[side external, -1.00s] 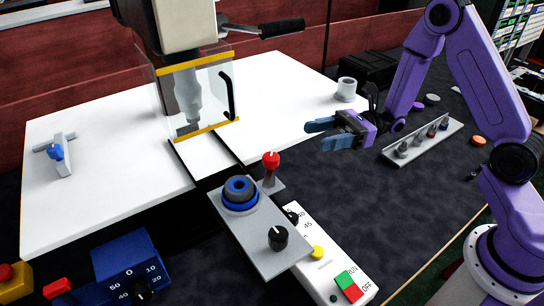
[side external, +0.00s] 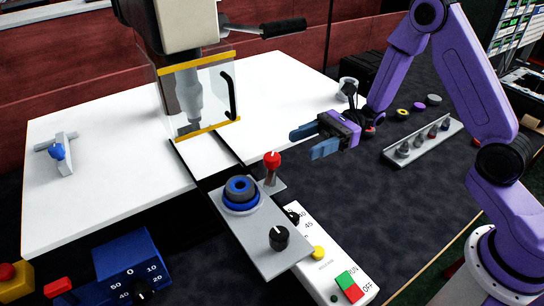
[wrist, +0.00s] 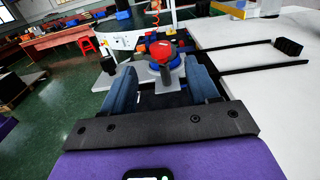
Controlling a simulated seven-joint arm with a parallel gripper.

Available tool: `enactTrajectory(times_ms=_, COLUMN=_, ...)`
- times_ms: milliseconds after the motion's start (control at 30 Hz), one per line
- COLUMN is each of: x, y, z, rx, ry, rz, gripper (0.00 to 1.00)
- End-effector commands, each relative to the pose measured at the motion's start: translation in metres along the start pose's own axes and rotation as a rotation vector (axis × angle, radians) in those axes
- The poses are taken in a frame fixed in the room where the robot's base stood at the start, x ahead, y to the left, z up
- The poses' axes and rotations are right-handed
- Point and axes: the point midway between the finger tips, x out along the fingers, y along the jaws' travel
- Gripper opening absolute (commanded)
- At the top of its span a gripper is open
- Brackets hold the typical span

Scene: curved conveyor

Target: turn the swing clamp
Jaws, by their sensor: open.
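A red-knobbed upright lever (side external: 271,162), which looks like the swing clamp, stands on a small grey bracket beside the grey slide plate (side external: 262,232). In the wrist view the red knob (wrist: 161,50) appears between my fingers, some way beyond their tips. My gripper (side external: 302,145) is open and empty, up and to the right of the knob, with its blue fingers pointing left. It touches nothing. A blue and grey ring-shaped part (side external: 240,190) sits on the plate, and its blue rim shows behind the knob in the wrist view.
A black knob (side external: 278,236) stands at the plate's near end, beside a white control box (side external: 325,262). A press with a yellow-edged guard (side external: 199,98) stands over the white table (side external: 100,150). A grey rack (side external: 420,142) lies to the right. The dark mat between is clear.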

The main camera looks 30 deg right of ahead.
Motion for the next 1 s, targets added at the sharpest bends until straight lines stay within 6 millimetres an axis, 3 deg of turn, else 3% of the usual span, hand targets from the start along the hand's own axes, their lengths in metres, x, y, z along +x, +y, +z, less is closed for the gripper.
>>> enactTrajectory(times_ms=300, x=0.06, y=0.001, z=0.0, rx=0.0, ry=0.0, rz=0.004, gripper=0.59)
enactTrajectory(times_ms=500, x=0.086, y=0.0, z=0.0, rx=0.0, ry=0.001, rz=0.002, gripper=0.59)
enactTrajectory(times_ms=967, x=0.097, y=0.0, z=0.0, rx=0.0, ry=0.0, rz=-0.001, gripper=0.59)
enactTrajectory(times_ms=1000, x=0.097, y=0.0, z=0.0, rx=0.0, ry=0.0, rz=-0.001, gripper=0.5)
